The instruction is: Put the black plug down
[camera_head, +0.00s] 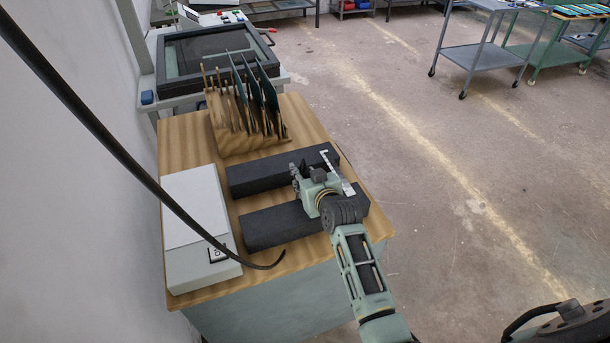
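I cannot make out the black plug with certainty. A thick black cable (105,137) runs from the upper left down across the white box, and its thin curved end (272,266) lies near the table's front edge. The gripper is apart from the cable end. My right gripper is not clearly in view.
On the wooden table (305,122) are a white box (195,208) with a switch, a wooden rack (222,137) of upright plates, and a pale strip (347,187) beside my gripper. A black-framed machine (215,50) stands behind. Open floor lies to the right.

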